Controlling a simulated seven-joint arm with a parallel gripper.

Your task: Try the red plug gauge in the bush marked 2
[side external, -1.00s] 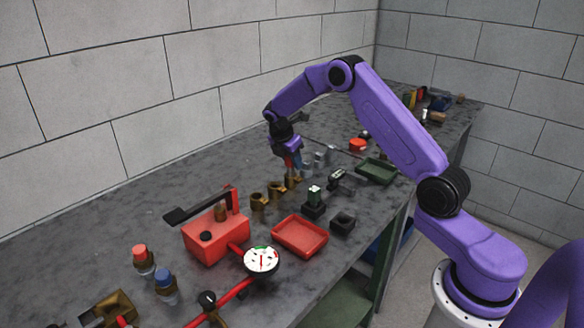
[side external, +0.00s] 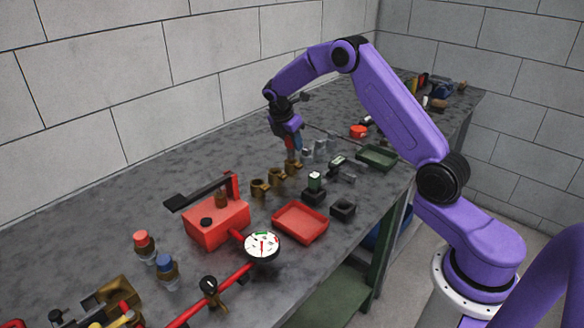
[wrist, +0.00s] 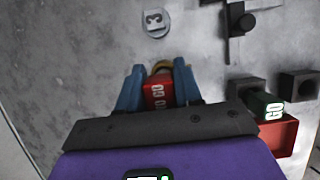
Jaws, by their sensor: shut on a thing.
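My gripper (side external: 293,147) is shut on the red plug gauge (wrist: 158,96). In the wrist view the gauge's red body with white letters sits between the blue fingers. A brass bush (wrist: 162,66) shows just past the gauge, partly hidden by it. In the side view several brass bushes stand in a row: a near one (side external: 260,189), a middle one (side external: 277,178) and a far one (side external: 292,168). My gripper is at the far one. I cannot tell whether the gauge tip is in it or above it. A round tag (wrist: 154,22) appears to read 3. No 2 is legible.
A green plug gauge (side external: 315,181) stands in a black block, with an empty black block (side external: 343,209) beside it. A red tray (side external: 300,223), red pump box (side external: 216,222) and dial (side external: 262,245) lie nearer. A green tray (side external: 377,157) and grey fittings (side external: 320,150) are beyond.

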